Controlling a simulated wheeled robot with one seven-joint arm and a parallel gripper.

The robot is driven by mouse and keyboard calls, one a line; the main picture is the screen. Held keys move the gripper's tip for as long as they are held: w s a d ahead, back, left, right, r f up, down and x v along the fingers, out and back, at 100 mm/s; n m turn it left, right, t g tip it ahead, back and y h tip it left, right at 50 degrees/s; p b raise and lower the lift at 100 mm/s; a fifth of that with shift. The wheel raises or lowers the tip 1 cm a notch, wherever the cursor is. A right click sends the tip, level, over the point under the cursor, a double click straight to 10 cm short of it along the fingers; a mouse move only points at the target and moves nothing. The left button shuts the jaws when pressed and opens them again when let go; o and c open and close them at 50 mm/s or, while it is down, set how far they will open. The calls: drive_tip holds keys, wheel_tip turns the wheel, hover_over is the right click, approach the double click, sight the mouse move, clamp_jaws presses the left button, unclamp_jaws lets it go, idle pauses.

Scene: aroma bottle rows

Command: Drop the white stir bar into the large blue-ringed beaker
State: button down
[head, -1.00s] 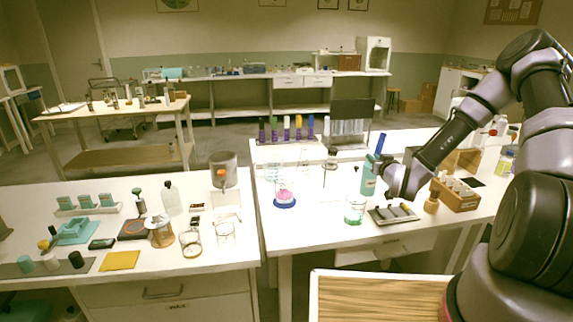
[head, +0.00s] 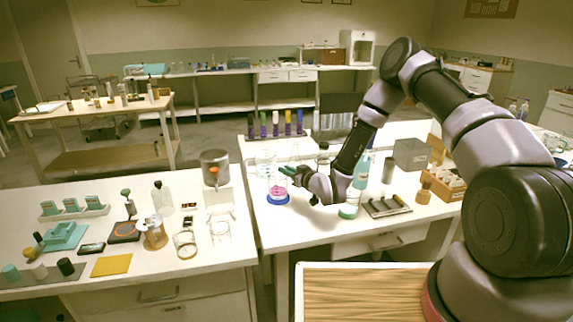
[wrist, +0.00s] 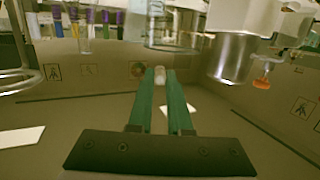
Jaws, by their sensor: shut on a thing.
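My gripper (head: 288,170) has green fingers and is shut on a small white stir bar (wrist: 160,76), which shows between the fingertips in the wrist view. In the head view the bar is too small to make out. A glass vessel with pink contents (head: 278,186) stands on a blue ring (head: 277,199) near the left edge of the right bench, and my fingers are above and beside it. A clear glass beaker (head: 264,164) stands behind it; I cannot tell whether it carries a blue ring. In the wrist view a wide glass vessel (wrist: 172,42) is just beyond the fingertips.
A beaker with green liquid (head: 348,208) stands under my wrist. A dark tray (head: 388,207) and a wooden box (head: 447,185) are to its right. A rack of coloured-cap tubes (head: 275,124) is behind. The right bench's front is clear.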

drive_tip(key=shift+f, duration=1.05)
drive_tip(key=shift+d, duration=0.1)
drive_tip(key=c, duration=0.8)
unclamp_jaws()
drive_tip(key=shift+o, duration=0.2)
drive_tip(key=shift+s, duration=0.1)
drive_tip(key=v, duration=1)
drive_tip(key=shift+s+d, duration=0.2)
drive_tip(key=shift+s, duration=0.05)
